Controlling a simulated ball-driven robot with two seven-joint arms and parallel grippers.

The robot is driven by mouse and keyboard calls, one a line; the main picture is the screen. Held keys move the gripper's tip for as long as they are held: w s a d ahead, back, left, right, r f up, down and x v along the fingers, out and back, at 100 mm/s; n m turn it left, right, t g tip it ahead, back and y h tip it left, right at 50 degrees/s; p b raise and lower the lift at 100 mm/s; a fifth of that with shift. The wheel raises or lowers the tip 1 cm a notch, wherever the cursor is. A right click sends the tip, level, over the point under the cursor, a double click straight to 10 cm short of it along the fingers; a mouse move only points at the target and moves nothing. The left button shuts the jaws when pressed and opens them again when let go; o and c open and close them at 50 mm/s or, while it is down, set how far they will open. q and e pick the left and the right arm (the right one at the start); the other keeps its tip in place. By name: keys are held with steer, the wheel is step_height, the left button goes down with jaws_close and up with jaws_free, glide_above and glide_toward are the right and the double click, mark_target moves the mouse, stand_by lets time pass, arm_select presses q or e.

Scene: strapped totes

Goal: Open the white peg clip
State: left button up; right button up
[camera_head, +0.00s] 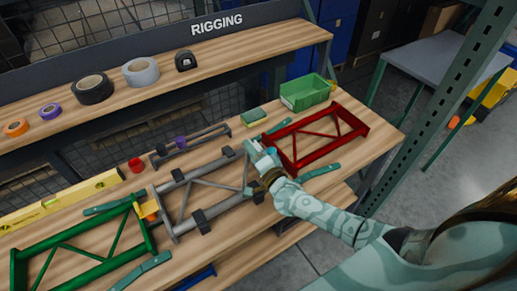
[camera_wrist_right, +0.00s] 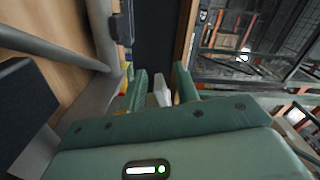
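The white peg clip (camera_head: 249,147) shows as a small white piece at the right end of the grey frame (camera_head: 205,185), beside the red frame (camera_head: 297,160). My right gripper (camera_head: 259,158) is at this joint and partly hides the clip. In the right wrist view, a white piece (camera_wrist_right: 161,93) that looks like the clip lies between the two green fingers of my right gripper (camera_wrist_right: 160,82). The fingers are apart, with a gap showing beside the white piece. I cannot tell whether a finger touches it. My left gripper is not in view.
A green frame (camera_head: 78,245) and a yellow level (camera_head: 62,200) lie at the left of the bench. A green bin (camera_head: 305,93) and a sponge (camera_head: 253,117) stand behind the red frame. Teal-handled tools lie around the frames. Tape rolls sit on the raised shelf (camera_head: 215,62).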

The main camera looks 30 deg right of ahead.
steer(key=s+d+p, duration=0.1)
steer(key=s+p, duration=0.1)
steer(key=s, duration=1.4)
steer(key=shift+d, duration=0.15)
